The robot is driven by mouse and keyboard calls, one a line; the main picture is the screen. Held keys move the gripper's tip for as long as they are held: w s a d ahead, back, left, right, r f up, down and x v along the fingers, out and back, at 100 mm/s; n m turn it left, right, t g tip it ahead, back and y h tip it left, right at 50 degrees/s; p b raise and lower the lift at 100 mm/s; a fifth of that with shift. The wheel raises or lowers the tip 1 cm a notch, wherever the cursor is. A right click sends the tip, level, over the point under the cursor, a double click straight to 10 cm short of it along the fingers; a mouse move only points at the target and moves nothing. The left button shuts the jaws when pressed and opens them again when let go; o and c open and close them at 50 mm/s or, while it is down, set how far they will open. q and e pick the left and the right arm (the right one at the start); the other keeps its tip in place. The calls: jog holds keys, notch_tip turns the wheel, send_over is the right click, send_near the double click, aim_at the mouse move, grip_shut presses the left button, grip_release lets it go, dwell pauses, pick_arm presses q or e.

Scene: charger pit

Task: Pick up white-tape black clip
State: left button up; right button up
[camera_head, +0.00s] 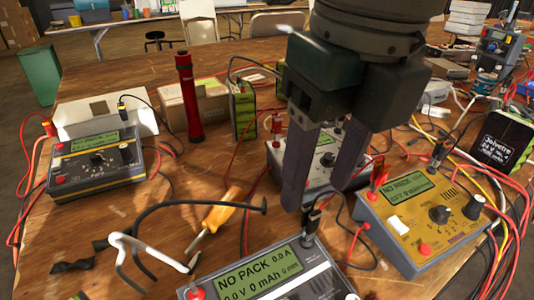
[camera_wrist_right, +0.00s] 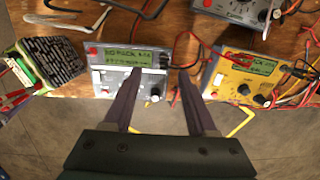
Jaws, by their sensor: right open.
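Several black clips show in the head view, and I cannot tell which one carries white tape. One black clip (camera_head: 312,217) stands at the back right of the front grey charger (camera_head: 268,278), close below my right gripper. Another black clip (camera_head: 437,155) is on the yellow-faced charger (camera_head: 425,220), and a third black clip (camera_head: 122,110) is at the left charger (camera_head: 95,165). My right gripper (camera_head: 318,198) is open and empty, pointing down above the table. It also shows in the right wrist view (camera_wrist_right: 160,78), its fingers apart. My left gripper is not in view.
A fourth charger (camera_head: 305,155) stands partly hidden behind my right gripper. Red, black and yellow cables crowd the right side.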

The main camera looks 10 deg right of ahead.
aim_at(312, 208)
jog(key=f, duration=0.3)
jog(key=w+f, duration=0.1)
jog(key=f, duration=0.2)
jog(key=shift+w+d+b, duration=0.15)
jog(key=shift+b, duration=0.2)
jog(key=shift+c, duration=0.3)
jog(key=shift+r, duration=0.1)
grip_shut()
